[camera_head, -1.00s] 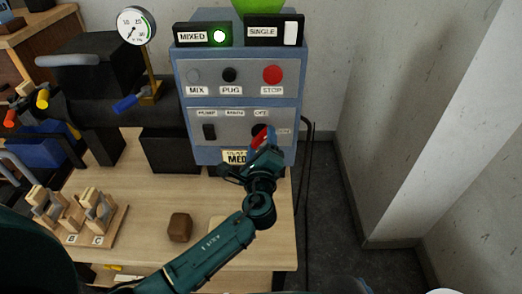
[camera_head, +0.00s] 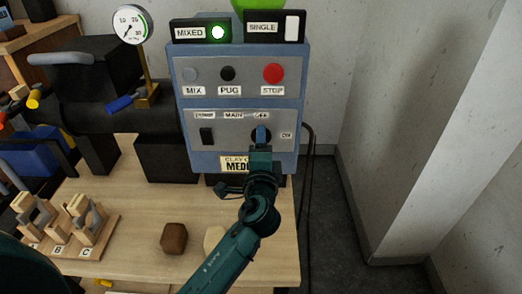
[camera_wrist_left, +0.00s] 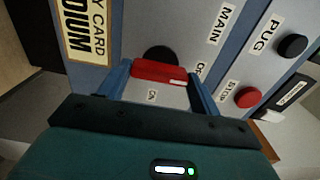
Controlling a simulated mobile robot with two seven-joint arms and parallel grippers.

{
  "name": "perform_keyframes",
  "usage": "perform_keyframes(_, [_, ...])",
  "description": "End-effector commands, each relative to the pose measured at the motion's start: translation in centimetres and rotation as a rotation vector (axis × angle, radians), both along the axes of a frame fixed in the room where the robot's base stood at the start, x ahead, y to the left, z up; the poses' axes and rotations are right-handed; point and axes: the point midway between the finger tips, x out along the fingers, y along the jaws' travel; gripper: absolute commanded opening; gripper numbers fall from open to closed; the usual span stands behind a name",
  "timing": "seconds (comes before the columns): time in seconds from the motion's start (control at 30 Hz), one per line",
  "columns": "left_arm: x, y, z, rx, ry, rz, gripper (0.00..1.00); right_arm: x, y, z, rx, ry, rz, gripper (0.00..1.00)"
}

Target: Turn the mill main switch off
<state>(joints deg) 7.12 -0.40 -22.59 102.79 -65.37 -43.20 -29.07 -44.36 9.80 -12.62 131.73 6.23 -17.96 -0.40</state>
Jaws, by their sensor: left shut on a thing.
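The main switch is a red handle (camera_wrist_left: 158,72) on a round black base (camera_head: 258,130), on the lower panel of the blue-grey mill box (camera_head: 213,161). My left gripper (camera_head: 260,138) is shut on the red handle; in the left wrist view its blue fingers lie on both sides of it. In the head view the blue fingers hide the red handle and point up toward the OFF label (camera_head: 261,115). The ON label (camera_head: 287,135) is to their right. My right gripper is not in view.
The MIXED lamp (camera_head: 218,32) glows green; the SINGLE sign (camera_head: 263,28) has an unlit white window. A red STOP button (camera_head: 273,72) and a black rocker switch (camera_head: 207,136) are close by. A brown block (camera_head: 174,238) lies on the wooden bench (camera_head: 135,210).

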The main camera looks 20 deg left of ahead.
Motion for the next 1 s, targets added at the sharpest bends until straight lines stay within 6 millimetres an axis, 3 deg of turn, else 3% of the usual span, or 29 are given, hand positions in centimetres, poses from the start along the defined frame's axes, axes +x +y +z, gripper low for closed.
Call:
perform_keyframes(0.47, [-0.02, -0.03, -0.08, -0.018, -0.002, 0.000, 0.41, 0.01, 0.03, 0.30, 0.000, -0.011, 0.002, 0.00])
perform_keyframes(0.5, [-0.02, -0.03, -0.08, -0.018, -0.002, 0.000, 0.66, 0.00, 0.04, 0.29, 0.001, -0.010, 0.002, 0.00])
perform_keyframes(0.73, [-0.01, -0.02, -0.05, -0.016, -0.003, 0.000, 0.85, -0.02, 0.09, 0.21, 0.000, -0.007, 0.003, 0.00])
perform_keyframes(1.0, [0.01, 0.01, -0.01, -0.014, -0.003, 0.000, 0.85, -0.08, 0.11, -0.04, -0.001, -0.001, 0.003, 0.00])
